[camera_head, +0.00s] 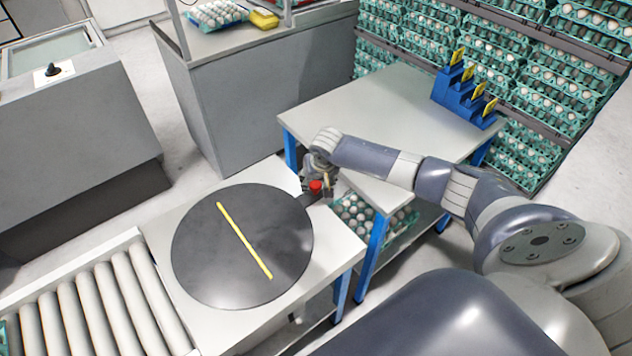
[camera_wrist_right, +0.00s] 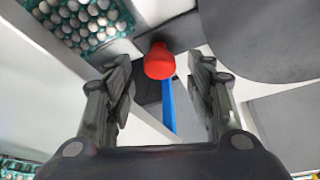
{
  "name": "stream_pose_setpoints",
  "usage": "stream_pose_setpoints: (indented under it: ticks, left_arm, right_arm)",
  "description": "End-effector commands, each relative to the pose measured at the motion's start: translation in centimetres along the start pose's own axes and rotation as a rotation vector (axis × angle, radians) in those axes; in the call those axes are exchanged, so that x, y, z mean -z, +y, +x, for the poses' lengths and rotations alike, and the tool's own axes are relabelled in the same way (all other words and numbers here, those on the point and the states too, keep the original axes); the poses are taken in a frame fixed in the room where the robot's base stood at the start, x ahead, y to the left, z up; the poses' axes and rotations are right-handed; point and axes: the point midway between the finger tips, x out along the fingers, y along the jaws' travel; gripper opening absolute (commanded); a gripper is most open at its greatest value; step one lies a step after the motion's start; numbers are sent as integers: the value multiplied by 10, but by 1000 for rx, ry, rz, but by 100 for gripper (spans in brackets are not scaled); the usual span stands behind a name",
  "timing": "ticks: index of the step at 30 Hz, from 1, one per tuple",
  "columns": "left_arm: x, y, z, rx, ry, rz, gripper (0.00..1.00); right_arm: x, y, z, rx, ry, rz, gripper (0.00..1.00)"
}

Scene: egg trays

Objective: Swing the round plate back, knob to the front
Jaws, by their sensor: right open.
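The round plate (camera_head: 205,255) is dark grey with a yellow stripe and lies flat on a light table. Its red knob (camera_head: 316,186) sits on a short tab at the plate's right edge. My right gripper (camera_head: 322,183) is right at the knob. In the right wrist view my right gripper (camera_wrist_right: 160,78) is open, with a finger on either side. The red knob (camera_wrist_right: 159,62) shows in the gap, near the fingertips, with no visible contact. The plate (camera_wrist_right: 275,40) fills the upper right there. My left gripper is not in view.
A roller conveyor (camera_head: 95,305) adjoins the plate's table on the left. A blue-legged table (camera_head: 365,105) with a blue stepped stand (camera_head: 465,100) is behind. Egg trays (camera_head: 350,215) lie on its lower shelf. Racks of egg trays (camera_head: 420,35) stand at the back.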

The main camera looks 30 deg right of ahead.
Motion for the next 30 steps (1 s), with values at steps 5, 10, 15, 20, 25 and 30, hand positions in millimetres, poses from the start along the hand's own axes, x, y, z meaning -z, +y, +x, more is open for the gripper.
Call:
stream_pose_setpoints:
  ticks: [5, 10, 15, 20, 25, 30]
  left_arm:
    - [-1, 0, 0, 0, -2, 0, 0]
    - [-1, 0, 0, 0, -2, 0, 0]
    - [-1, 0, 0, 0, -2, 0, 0]
    - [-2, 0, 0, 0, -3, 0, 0]
    - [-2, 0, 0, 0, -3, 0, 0]
    - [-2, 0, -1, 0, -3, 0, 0]
  right_arm:
    - [0, 0, 15, -1, -1, -1, 50]
    - [0, 0, 19, 0, 1, -1, 50]
    - [0, 0, 19, 0, 1, -1, 50]
    - [0, 0, 19, 0, 0, -1, 23]
    - [0, 0, 19, 0, 0, -1, 0]
    - [-1, -2, 19, -3, -1, 6, 0]
